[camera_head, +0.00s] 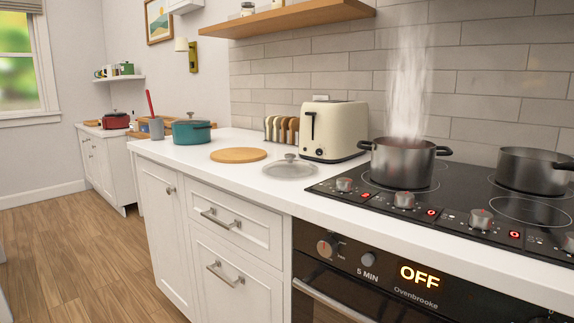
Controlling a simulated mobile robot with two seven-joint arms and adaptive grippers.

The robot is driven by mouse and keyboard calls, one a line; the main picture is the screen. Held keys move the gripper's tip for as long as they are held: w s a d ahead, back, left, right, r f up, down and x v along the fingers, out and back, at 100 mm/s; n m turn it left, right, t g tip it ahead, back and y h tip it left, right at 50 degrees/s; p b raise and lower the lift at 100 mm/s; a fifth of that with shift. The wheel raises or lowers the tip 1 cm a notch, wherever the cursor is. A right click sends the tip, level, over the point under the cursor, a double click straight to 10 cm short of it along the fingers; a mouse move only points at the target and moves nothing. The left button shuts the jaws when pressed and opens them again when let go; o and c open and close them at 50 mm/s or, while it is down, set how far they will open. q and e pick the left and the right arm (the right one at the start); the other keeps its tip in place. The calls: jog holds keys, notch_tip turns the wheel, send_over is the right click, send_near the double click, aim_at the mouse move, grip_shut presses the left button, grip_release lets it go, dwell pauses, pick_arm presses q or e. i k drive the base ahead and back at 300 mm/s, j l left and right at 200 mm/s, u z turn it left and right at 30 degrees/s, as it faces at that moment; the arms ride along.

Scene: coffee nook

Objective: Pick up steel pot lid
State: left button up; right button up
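The steel pot lid (290,168) lies flat on the white counter, knob up, just left of the stove and in front of the cream toaster. It looks like a clear or pale disc with a steel rim and a grey knob on top. Nothing rests on it. A steel pot (403,164) with dark handles stands open on the stove, with steam rising from it. Neither of my grippers shows in the head view.
A round wooden board (238,155) lies left of the lid, and a teal pot (191,133) stands farther left. The toaster (332,130) and toast rack (281,130) are behind. The cooktop (455,195) holds a second pot (532,171). The counter's front strip (262,187) is clear.

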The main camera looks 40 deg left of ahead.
aim_at(289, 167)
jog(key=j+z, duration=0.2)
jog(key=j, duration=0.55)
jog(key=j+z, duration=0.15)
jog(key=j, duration=0.6)
jog(key=k+j+z, duration=0.2)
jog(key=j, duration=0.55)
